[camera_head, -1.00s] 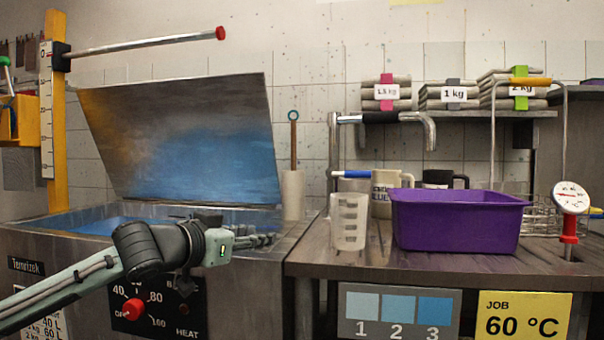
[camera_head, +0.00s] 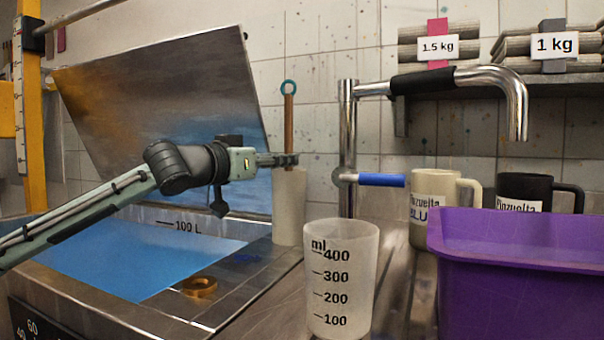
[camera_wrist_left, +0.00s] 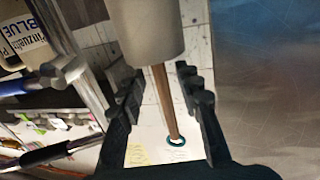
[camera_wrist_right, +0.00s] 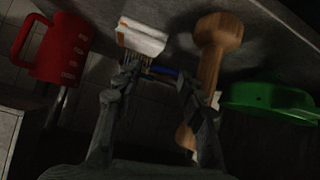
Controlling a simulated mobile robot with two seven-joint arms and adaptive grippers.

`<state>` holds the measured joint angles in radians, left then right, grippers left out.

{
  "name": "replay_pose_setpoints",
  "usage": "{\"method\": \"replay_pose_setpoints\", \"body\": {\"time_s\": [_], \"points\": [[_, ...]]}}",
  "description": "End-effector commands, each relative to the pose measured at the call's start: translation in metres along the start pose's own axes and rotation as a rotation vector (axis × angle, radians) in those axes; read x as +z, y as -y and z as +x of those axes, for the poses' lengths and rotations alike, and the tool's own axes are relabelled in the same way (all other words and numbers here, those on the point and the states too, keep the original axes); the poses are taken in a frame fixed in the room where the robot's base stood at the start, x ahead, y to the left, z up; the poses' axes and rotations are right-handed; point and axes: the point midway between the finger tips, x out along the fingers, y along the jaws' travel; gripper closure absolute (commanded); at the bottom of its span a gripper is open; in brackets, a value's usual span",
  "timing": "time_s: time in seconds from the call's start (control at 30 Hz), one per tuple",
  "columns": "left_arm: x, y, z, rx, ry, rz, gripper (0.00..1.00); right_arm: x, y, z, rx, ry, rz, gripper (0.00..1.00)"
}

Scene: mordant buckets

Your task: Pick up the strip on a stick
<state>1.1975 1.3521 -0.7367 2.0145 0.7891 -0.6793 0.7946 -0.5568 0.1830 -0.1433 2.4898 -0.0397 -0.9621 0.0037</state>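The stick (camera_head: 288,118), brown with a teal ring at its top, stands upright in a white cylindrical holder (camera_head: 289,208) beside the blue vat. My left gripper (camera_head: 292,160) is level with the lower visible part of the stick, just above the holder's rim. In the left wrist view the stick (camera_wrist_left: 164,100) runs between the open fingers (camera_wrist_left: 160,73), with gaps at both sides. The holder (camera_wrist_left: 147,30) hides the stick's lower end, and no strip shows. My right gripper (camera_wrist_right: 155,90) is open in its wrist view and outside the head view.
A raised metal lid (camera_head: 165,110) stands behind the vat. A metal pipe with a blue lever (camera_head: 380,180) is right of the holder. A measuring beaker (camera_head: 341,285), mugs (camera_head: 436,195) and a purple tub (camera_head: 520,285) are further right. A red jug (camera_wrist_right: 60,48) is near my right gripper.

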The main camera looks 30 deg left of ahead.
Motion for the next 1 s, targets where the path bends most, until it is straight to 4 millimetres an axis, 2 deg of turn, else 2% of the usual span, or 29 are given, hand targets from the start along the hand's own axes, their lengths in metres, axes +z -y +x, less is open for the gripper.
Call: {"method": "replay_pose_setpoints", "body": {"time_s": [0.27,0.5,0.63,0.83,1.0], "points": [[-0.003,-0.002,0.031,0.003,-0.002,-0.001,0.66,0.024,-0.011,-0.006,0.025,0.114,0.007,0.6],[-0.003,-0.001,0.066,0.001,-0.001,-0.001,0.66,0.047,-0.023,-0.012,0.05,0.222,0.004,0.6],[-0.003,0.0,0.075,0.0,0.0,0.001,0.66,0.052,-0.025,-0.014,0.056,0.245,0.004,0.6],[-0.002,-0.001,0.075,0.0,0.0,0.001,0.66,0.053,-0.026,-0.014,0.056,0.247,0.004,0.6],[-0.002,0.0,0.075,0.0,0.0,0.001,0.86,0.053,-0.026,-0.014,0.056,0.247,0.003,0.6]]}}
